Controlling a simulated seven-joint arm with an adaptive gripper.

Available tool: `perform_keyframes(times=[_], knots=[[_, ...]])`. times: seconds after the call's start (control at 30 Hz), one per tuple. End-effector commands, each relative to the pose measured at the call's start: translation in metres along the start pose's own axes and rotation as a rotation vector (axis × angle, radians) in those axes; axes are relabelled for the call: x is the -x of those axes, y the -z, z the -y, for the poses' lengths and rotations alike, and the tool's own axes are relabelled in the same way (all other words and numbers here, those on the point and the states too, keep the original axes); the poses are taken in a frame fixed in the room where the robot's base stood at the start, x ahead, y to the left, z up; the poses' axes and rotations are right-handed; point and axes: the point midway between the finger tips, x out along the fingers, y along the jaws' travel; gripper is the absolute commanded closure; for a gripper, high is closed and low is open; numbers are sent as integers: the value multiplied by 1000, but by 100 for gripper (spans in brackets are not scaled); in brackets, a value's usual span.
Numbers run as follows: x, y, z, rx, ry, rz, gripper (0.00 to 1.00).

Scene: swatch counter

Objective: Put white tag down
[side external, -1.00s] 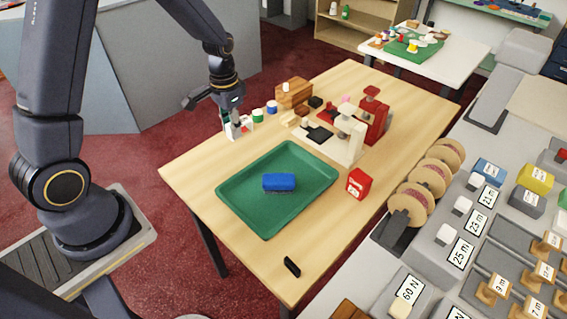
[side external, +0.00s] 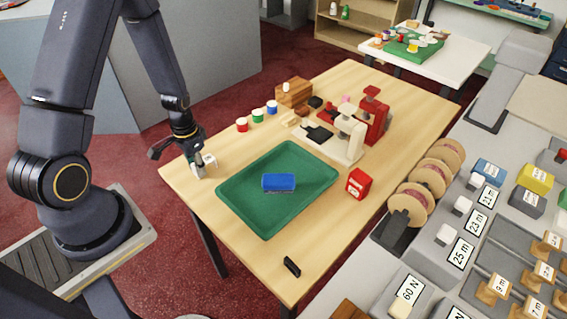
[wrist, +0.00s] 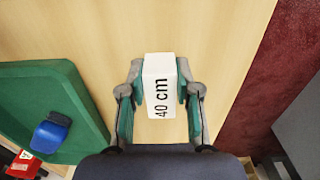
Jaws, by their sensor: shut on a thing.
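The white tag (wrist: 158,95) is a small block marked "40 cm", held between the green-padded fingers of my gripper (wrist: 160,72). In the side view my gripper (side external: 203,166) is low at the left edge of the wooden table, left of the green tray, with the white tag (side external: 209,160) showing at its fingers. I cannot tell whether the tag touches the table.
The green tray (side external: 244,213) holds a blue block (side external: 279,182). A red box (side external: 358,183) is right of the tray. Bare wood surrounds the tag.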

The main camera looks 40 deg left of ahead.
Motion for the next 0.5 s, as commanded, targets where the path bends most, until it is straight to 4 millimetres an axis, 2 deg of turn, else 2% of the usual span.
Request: perform_keyframes(times=[0.37, 0.4, 0.5], knots=[[-4, 0, 0, 0, 0, 0, 86], [-4, 0, 0, 0, 0, -1, 65], [-4, 0, 0, 0, 0, -1, 54]])
